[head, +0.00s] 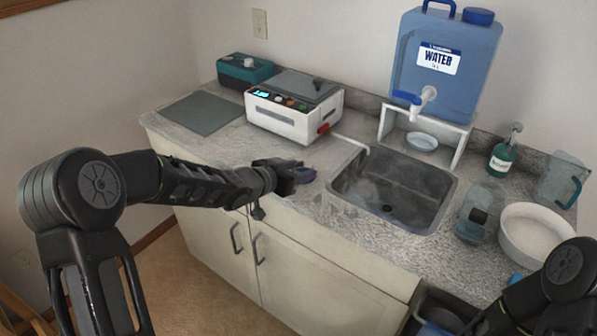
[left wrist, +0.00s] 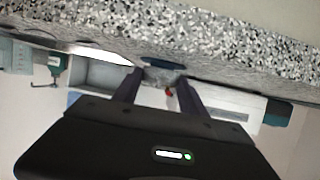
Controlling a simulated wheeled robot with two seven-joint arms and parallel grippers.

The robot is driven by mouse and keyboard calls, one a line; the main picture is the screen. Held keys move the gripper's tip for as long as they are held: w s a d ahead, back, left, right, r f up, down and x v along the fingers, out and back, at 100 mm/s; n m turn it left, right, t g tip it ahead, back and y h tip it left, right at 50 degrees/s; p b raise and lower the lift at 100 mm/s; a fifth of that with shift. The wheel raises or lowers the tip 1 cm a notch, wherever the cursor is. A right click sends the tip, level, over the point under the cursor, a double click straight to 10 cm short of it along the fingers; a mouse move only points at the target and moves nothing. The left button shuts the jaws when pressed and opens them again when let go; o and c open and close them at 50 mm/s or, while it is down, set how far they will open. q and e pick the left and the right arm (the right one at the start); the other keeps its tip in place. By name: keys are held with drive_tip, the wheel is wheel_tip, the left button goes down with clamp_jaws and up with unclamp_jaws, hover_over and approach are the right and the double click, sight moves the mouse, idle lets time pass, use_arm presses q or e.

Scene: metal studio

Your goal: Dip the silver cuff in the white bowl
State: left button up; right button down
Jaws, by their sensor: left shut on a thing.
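My left gripper (head: 292,176) is over the counter's front edge, left of the sink. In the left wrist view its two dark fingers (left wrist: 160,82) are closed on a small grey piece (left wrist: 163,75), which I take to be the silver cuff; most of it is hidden. In the head view the cuff cannot be made out at the fingers, where a purplish patch shows. The white bowl (head: 534,237) stands on the counter at the far right, beyond the sink and well apart from the left gripper. My right arm enters at the lower right; its gripper is not seen.
The steel sink (head: 393,190) lies between the left gripper and the white bowl. A clear jar (head: 477,212), green bottle (head: 503,157) and pitcher (head: 562,180) stand near the bowl. A white machine (head: 293,108) and blue water tank (head: 445,65) stand behind.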

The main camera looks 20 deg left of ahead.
use_arm(q)
drive_tip(key=shift+f, duration=0.15)
drive_tip(key=shift+f, duration=0.2)
drive_tip(key=o, duration=1.3)
drive_tip(key=shift+o, duration=0.2)
drive_tip(key=shift+a, duration=0.1)
drive_tip(key=v, duration=0.8)
drive_tip(key=shift+d, duration=0.25)
